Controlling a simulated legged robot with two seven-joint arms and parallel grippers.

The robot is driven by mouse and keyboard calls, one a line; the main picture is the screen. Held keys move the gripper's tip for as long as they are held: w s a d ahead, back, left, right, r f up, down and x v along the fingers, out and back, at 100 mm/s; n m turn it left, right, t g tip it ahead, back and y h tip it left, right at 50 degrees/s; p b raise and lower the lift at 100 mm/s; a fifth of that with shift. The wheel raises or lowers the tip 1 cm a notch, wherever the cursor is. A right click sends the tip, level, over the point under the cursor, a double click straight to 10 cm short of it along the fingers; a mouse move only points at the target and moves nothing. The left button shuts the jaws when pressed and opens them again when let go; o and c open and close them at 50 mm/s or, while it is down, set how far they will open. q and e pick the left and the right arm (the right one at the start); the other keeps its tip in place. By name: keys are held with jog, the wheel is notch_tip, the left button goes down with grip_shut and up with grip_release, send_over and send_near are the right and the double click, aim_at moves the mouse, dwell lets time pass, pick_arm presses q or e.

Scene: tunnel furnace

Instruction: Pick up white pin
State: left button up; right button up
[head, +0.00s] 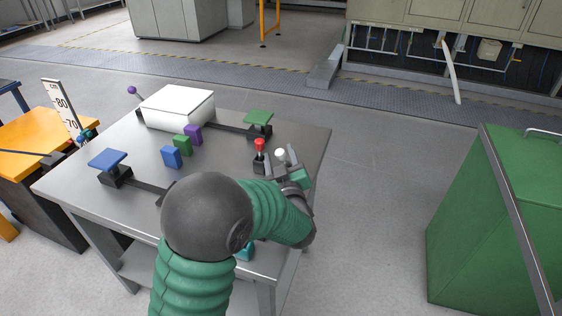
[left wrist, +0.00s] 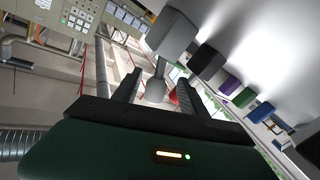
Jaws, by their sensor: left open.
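The white pin (head: 281,154) stands upright near the right side of the grey table, next to the red pin (head: 259,146). My left gripper (head: 281,162) is open, with its fingers on either side of the white pin as seen in the head view. In the left wrist view, the white pin (left wrist: 155,90) shows between the two open fingers (left wrist: 160,90), its stem joined to a grey block (left wrist: 172,33). Contact with the fingers cannot be made out. My left arm hides the near part of the table. My right gripper is not in view.
The red pin stands close on the left. Blue (head: 171,157), green (head: 182,145) and purple (head: 194,134) blocks, a white box (head: 178,105) and levers with blue (head: 108,160) and green (head: 258,116) plates are on the table (head: 305,140). A green cabinet (head: 490,220) stands at right.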

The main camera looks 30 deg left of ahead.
pick_arm(q)
jog(key=shift+w+a+r+b, duration=0.1)
jog(key=shift+w+a+b, duration=0.05)
jog(key=shift+w, duration=0.45)
jog(key=shift+w+a+r+b, duration=0.1)
jog(key=shift+w+b, duration=0.05)
jog(key=shift+w, duration=0.4)
jog(key=shift+w+a, duration=0.15)
jog(key=shift+a, duration=0.1)
jog(key=shift+a+f, duration=0.15)
jog(key=shift+a, duration=0.4)
jog(key=shift+c, duration=1.5)
jog(key=shift+d, duration=0.4)
grip_shut()
jog(key=shift+a, duration=0.15)
